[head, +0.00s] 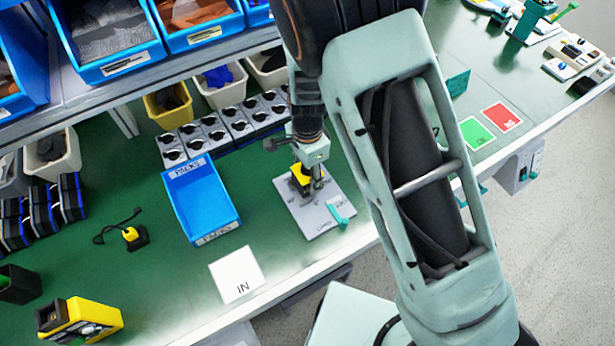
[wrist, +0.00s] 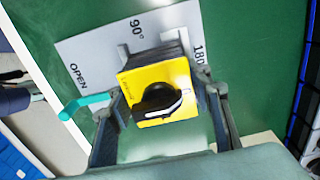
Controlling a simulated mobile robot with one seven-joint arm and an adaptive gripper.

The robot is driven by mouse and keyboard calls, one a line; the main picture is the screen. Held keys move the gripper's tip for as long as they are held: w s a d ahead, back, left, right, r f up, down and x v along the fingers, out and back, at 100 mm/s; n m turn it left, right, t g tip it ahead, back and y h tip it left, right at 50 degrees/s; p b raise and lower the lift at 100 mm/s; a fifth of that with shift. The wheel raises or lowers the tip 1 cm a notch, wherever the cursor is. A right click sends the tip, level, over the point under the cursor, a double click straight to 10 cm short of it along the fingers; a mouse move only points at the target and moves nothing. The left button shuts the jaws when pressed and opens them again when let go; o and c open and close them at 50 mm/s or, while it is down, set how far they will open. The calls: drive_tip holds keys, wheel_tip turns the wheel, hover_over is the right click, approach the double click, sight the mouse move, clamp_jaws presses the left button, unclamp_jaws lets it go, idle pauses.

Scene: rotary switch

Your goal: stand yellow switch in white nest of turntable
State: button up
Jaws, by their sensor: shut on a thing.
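The yellow switch (head: 299,175) has a black knob and a dark body. It also shows in the wrist view (wrist: 152,85), face toward the camera. My gripper (head: 308,183) is shut on it, with one finger on each side of its body in the wrist view. The switch is over the light grey turntable plate (head: 318,213), marked OPEN, 90° and 180 in the wrist view (wrist: 95,52). A teal lever (head: 337,218) is at the plate's right side.
A blue tray (head: 169,182) is left of the plate, with a white IN card (head: 236,275) in front. Grey switch boxes (head: 205,135) stand in rows behind. A yellow-and-black piece with a cable (head: 131,235) lies farther left. Green bench surface between them is clear.

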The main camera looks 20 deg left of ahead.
drive_tip(key=shift+r+p, duration=1.75)
drive_tip(key=shift+r, duration=0.75)
